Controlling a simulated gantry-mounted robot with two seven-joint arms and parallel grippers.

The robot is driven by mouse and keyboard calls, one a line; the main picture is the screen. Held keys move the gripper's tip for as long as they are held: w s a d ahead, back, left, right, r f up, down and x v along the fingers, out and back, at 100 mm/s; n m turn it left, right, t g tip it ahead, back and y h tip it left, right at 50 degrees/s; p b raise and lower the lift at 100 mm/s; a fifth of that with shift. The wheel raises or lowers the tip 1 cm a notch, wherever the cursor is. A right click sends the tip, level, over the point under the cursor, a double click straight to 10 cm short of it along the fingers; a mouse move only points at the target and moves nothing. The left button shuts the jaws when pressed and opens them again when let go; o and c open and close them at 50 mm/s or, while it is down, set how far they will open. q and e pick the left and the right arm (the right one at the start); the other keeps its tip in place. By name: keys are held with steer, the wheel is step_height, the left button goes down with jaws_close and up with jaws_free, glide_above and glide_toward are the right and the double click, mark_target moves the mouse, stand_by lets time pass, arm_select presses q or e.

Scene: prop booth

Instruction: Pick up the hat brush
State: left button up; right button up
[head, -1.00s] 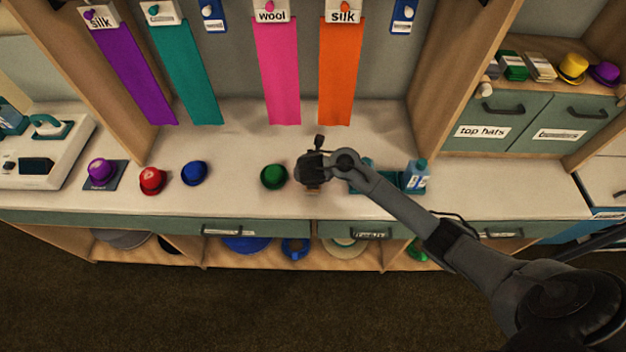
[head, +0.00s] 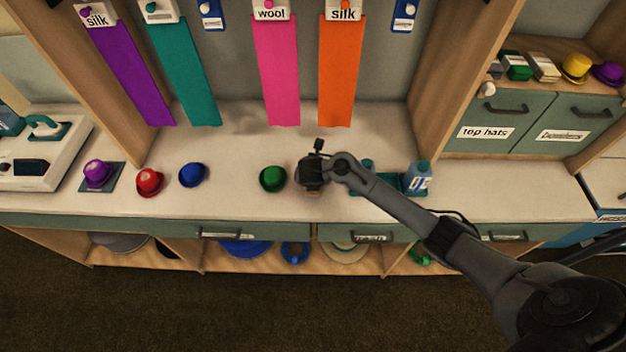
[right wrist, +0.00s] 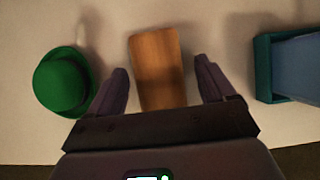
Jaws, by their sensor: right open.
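The hat brush (right wrist: 157,68) shows in the right wrist view as a wooden-backed block, lying on the pale counter. My right gripper (right wrist: 162,75) is open, with one finger on each side of the brush and a visible gap on both sides. In the head view my right gripper (head: 311,182) points down over the counter and hides most of the brush; only a small brown edge shows below it. My left gripper is in neither view.
A green hat (right wrist: 63,82) sits just left of the brush; it also shows in the head view (head: 272,179). A teal tray (right wrist: 266,70) with a blue bottle (head: 418,178) stands to the right. Blue (head: 193,174) and red (head: 150,181) hats are farther left.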

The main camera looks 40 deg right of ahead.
steer(key=shift+f, duration=0.15)
stand_by(0.3)
steer(key=c, duration=1.1)
steer(key=shift+r, duration=0.45)
step_height(320, 180, up, 4)
steer(key=shift+f+p, duration=0.2)
steer(key=shift+p, duration=0.8)
steer(key=shift+s+a+f+p, duration=0.1)
steer(key=shift+s+a+p, duration=0.35)
steer(key=shift+s+a, duration=1.7)
steer(key=shift+s+a+f+p, duration=0.1)
steer(key=shift+s+a+p, duration=0.3)
steer(key=shift+s+a, duration=1.7)
steer(key=shift+s+a+f+p, duration=0.1)
steer(key=shift+s+a+p, duration=0.35)
steer(key=shift+s+a, duration=1.7)
steer(key=shift+s+d, duration=0.35)
steer(key=shift+d, duration=0.1)
